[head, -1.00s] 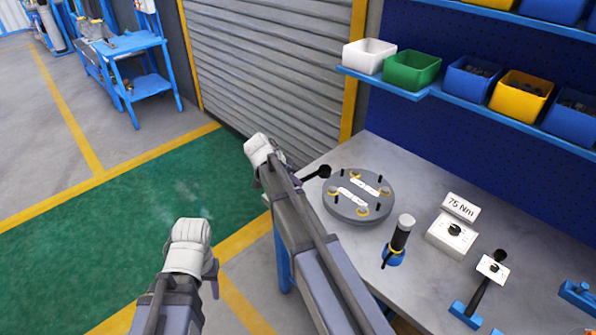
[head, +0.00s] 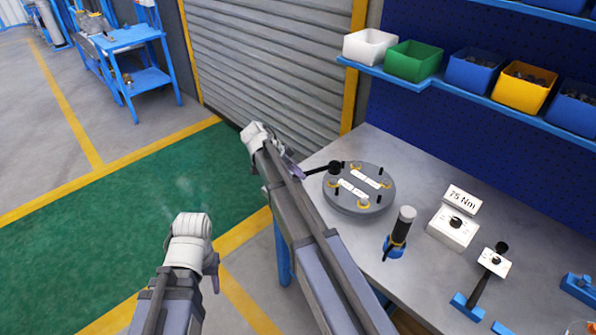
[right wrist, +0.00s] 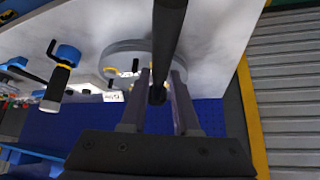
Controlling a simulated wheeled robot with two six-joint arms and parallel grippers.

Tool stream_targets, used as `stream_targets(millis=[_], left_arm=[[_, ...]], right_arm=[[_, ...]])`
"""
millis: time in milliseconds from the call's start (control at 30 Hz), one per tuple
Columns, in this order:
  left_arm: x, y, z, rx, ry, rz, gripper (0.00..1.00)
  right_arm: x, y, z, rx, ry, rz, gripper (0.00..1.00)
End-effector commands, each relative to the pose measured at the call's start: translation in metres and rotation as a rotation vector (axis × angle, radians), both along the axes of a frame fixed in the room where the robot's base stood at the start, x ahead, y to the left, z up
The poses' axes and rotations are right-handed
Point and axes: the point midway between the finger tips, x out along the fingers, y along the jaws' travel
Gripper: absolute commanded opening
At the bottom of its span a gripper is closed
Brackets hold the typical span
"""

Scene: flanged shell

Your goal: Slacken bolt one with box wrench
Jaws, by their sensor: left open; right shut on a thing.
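The flanged shell (head: 345,202) is a round grey disc on the workbench, with white labels, yellow-ringed spots and several dark upright bolts around its top. I cannot tell which bolt is number one. My right gripper (head: 294,169) is shut on the dark box wrench (head: 318,170), left of the shell. The wrench's round black head is over the shell's far-left rim; whether it sits on a bolt is unclear. In the right wrist view, the wrench shaft (right wrist: 168,45) runs between the fingers (right wrist: 160,95). My left gripper (head: 213,268) is open, low and left of the bench, its fingers mostly hidden.
A black-shafted tool (head: 480,287) rests on blue supports at right. Bins (head: 414,61) line a shelf behind. Green floor at left is clear.

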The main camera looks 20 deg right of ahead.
Motion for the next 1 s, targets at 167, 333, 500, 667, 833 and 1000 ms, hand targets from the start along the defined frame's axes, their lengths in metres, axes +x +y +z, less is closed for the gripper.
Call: stream_targets(millis=[167, 333, 500, 667, 833, 1000], left_arm=[[0.000, 0.000, -0.023, 0.000, 0.000, 0.000, 0.50], [0.000, 0.000, -0.035, 0.000, 0.000, 0.000, 0.50], [0.000, 0.000, -0.030, 0.000, 0.000, 0.000, 0.50], [0.000, 0.000, -0.030, 0.000, 0.000, 0.000, 0.50], [0.000, 0.000, -0.030, 0.000, 0.000, 0.000, 0.50], [0.000, 0.000, -0.030, 0.000, 0.000, 0.000, 0.50]], right_arm=[[0.000, 0.000, -0.023, -0.001, 0.000, 0.000, 0.00], [0.000, 0.000, -0.034, -0.001, 0.000, 0.000, 0.00], [0.000, 0.000, -0.030, -0.001, 0.000, 0.000, 0.00], [0.000, 0.000, -0.030, -0.001, 0.000, 0.000, 0.00], [0.000, 0.000, -0.030, -0.001, 0.000, 0.000, 0.00], [0.000, 0.000, -0.030, -0.001, 0.000, 0.000, 0.00]])
